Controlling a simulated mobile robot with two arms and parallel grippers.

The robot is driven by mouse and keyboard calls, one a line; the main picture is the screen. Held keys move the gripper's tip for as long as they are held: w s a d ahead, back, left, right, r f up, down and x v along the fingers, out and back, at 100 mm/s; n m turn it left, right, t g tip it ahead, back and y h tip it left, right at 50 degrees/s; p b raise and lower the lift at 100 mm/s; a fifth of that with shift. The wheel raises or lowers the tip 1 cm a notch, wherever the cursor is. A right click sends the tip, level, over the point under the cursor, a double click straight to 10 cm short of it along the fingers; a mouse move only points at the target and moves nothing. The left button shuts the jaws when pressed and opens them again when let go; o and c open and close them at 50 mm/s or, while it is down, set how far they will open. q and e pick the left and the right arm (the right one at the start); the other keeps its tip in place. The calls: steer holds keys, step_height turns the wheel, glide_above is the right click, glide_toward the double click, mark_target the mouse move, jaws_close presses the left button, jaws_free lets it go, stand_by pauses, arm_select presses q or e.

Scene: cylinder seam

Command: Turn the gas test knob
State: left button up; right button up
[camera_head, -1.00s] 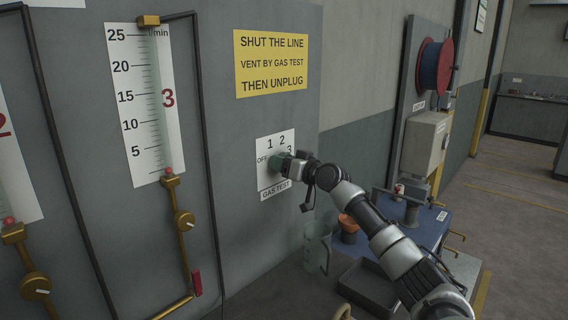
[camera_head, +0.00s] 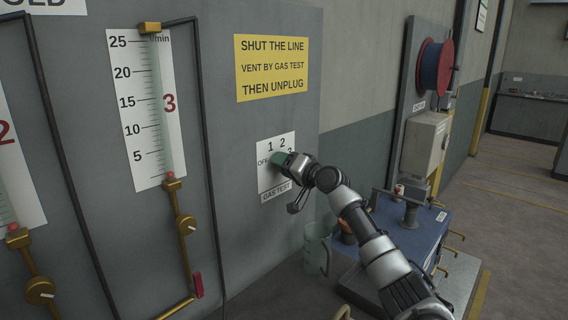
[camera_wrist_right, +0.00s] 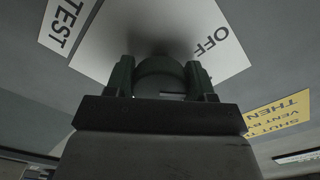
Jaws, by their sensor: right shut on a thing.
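The gas test knob (camera_wrist_right: 160,68) sits on a white plate (camera_head: 268,181) marked OFF, 1, 2, 3 and GAS TEST on the grey panel. My right gripper (camera_head: 284,161) is at the plate and shut on the knob; in the right wrist view its two dark fingers (camera_wrist_right: 161,80) stand on either side of the round knob. The gripper covers most of the knob in the head view, so its pointer setting is hidden. My left gripper is not in view.
A yellow sign (camera_head: 271,67) is above the plate. Flow gauge 3 (camera_head: 147,105) with a brass valve (camera_head: 187,225) is to the left.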

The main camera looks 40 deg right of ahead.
steer(key=shift+r+m+p, duration=0.1)
steer(key=shift+m+p, duration=0.35)
steer(key=shift+m, duration=0.75)
steer(key=o, duration=0.9)
steer(key=shift+o, duration=0.2)
steer(key=shift+s+d, duration=0.1)
steer(key=shift+s, duration=0.35)
steer(key=s+b, duration=0.3)
steer(key=s, duration=0.7)
steer(key=shift+d+b, duration=0.35)
steer(key=shift+d, duration=0.1)
